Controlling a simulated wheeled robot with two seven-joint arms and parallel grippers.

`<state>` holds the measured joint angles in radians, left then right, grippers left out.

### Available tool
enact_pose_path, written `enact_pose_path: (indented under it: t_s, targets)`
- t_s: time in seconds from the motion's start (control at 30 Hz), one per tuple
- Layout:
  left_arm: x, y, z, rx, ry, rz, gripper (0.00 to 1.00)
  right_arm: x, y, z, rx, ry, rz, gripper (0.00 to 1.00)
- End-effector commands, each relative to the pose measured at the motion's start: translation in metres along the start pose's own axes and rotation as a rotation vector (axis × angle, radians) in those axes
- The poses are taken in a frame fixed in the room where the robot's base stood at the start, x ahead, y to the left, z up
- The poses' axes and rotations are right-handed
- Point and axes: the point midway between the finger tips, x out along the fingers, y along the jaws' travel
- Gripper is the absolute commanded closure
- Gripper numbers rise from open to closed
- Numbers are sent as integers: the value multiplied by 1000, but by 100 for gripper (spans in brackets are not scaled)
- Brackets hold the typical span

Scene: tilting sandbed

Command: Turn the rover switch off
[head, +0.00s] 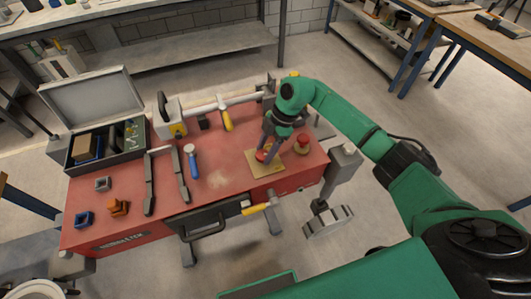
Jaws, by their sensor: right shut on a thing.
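A tan plate (277,172) lies on the right part of the red worktop (225,180). A small red knob (261,157) shows on the plate between my right gripper's fingers; it appears to be the rover switch. My right gripper (266,153) points down from the green arm and is shut on this knob. The fingers partly hide it, so whether it is on or off cannot be told. My left gripper is not in view.
A second red knob (303,140) stands just right of the gripper. A yellow-handled tool (227,120), a blue-handled tool (191,162) and an open case (105,145) lie further left.

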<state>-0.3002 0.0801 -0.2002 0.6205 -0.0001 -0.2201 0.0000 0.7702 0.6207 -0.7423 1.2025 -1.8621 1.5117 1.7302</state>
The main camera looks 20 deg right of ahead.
Motion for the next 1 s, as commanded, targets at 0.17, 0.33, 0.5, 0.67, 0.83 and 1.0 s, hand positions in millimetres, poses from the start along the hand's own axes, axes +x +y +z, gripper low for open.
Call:
enact_pose_path:
  t_s: [0.17,0.33,0.5,0.67,0.83,1.0]
  targets:
    - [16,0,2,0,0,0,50,2,4,1,-155,0,-59,100]
    - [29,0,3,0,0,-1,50,3,5,0,-305,0,-121,100]
    - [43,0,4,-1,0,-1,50,3,6,0,-455,-1,-183,100]
    - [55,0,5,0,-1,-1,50,3,7,-1,-594,-1,-242,100]
    - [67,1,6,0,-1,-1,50,3,8,-2,-737,-2,-302,100]
    - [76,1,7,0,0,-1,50,3,9,-4,-860,-1,-352,100]
